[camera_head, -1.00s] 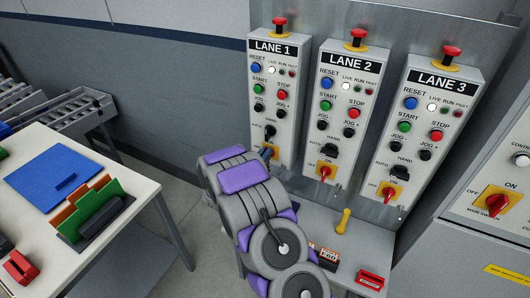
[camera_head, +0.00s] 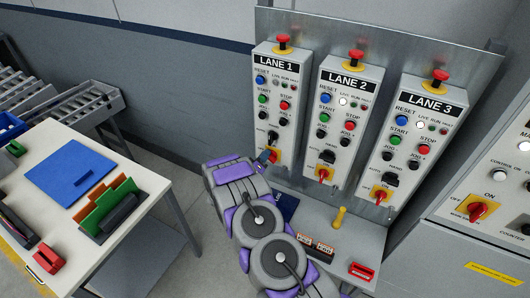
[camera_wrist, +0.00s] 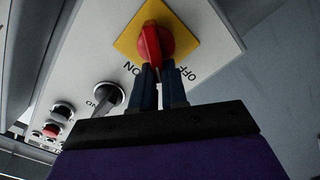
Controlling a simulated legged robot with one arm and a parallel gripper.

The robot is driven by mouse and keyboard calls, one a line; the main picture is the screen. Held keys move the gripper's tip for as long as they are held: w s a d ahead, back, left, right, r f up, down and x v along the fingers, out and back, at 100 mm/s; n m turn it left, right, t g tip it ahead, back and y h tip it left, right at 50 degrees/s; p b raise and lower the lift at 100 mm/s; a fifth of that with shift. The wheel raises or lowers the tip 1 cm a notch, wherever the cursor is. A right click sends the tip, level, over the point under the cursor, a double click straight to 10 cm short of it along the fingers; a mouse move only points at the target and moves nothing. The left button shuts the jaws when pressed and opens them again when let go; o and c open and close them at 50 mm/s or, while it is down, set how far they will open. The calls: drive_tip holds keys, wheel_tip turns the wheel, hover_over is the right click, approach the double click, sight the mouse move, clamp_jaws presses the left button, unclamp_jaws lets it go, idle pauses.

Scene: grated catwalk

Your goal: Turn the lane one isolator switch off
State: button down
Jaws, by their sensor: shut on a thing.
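The lane 1 panel (camera_head: 259,132) is the leftmost of three grey boxes in the head view. Its isolator switch, a red knob on a yellow plate (camera_head: 274,157), is at its lower end, partly hidden by my gripper (camera_head: 265,158). In the wrist view the red knob (camera_wrist: 153,43) sits on the yellow plate (camera_wrist: 180,31). My gripper (camera_wrist: 154,72) has its dark fingers shut on the knob's near end. That end lies between the printed words ON and OFF. The lane 1 LIVE lamp (camera_head: 275,77) looks dark; those of lanes 2 and 3 are white.
The lane 2 (camera_head: 343,127) and lane 3 (camera_head: 410,145) panels stand close on the right, with similar isolators. A black selector knob (camera_wrist: 108,97) is near my fingers. A shelf with a yellow-handled item (camera_head: 339,218) is below. A white table (camera_head: 160,188) stands left.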

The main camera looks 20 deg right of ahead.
drive_tip(key=shift+w+a+f+n+p, duration=0.1)
drive_tip(key=shift+f+n+p, duration=0.15)
drive_tip(key=shift+n, duration=0.95)
drive_tip(key=shift+w+a+f+n+p, duration=0.15)
drive_tip(key=shift+f+n+p, duration=0.1)
drive_tip(key=shift+n, duration=0.95)
drive_tip(key=shift+w+a+f+n+p, duration=0.15)
drive_tip(key=shift+n+p, duration=0.1)
drive_tip(key=shift+n, duration=0.95)
drive_tip(key=c, duration=1.6)
unclamp_jaws()
drive_tip(key=o, duration=0.3)
drive_tip(key=shift+w+f, duration=0.15)
drive_tip(key=shift+f, duration=0.1)
drive_tip(key=shift+o, duration=0.7)
drive_tip(key=shift+d, duration=0.1)
drive_tip(key=shift+s+r, duration=0.15)
drive_tip(key=shift+s, duration=0.1)
